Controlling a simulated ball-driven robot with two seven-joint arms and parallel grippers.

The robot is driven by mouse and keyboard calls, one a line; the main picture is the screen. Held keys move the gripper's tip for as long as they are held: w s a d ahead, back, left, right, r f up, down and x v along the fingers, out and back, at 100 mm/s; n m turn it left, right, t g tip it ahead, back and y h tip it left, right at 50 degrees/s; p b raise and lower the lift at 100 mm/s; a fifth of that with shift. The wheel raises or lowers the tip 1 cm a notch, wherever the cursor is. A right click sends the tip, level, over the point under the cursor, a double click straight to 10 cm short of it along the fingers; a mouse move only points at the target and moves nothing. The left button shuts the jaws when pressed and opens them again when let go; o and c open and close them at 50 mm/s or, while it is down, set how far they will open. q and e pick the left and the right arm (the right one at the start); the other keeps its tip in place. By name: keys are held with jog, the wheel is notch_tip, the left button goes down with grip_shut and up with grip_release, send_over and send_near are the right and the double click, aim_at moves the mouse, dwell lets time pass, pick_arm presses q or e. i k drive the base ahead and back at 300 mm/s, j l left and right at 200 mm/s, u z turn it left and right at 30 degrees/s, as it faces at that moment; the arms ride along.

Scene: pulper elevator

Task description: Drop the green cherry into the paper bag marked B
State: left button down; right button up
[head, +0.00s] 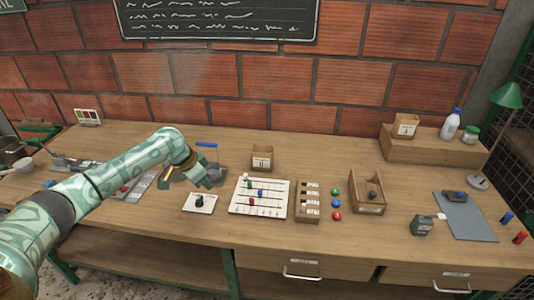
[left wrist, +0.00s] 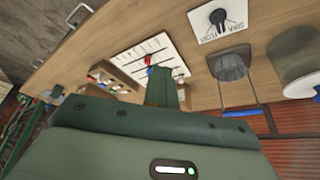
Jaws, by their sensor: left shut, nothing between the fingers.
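A small green round thing, which looks like the green cherry (head: 249,184), sits on a white lined board (head: 272,209) near the middle of the bench. A small brown paper bag (head: 262,158) stands behind that board. Another brown bag (head: 406,125) stands on a wooden step at the back right. Their marks are too small to read surely. My left gripper (head: 197,178) is shut and empty, above the bench to the left of the board. Its fingers show in the left wrist view (left wrist: 163,88), with the board (left wrist: 140,58) beyond them. My right gripper is not in view.
A white card (head: 199,202) with a dark object on it lies left of the board. A wooden rack (head: 307,203), small coloured balls (head: 337,203) and an open wooden box (head: 367,193) stand to its right. A lamp (head: 506,97) and bottle (head: 450,126) are far right.

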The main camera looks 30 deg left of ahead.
aim_at(262, 156)
jog(key=i, duration=1.15)
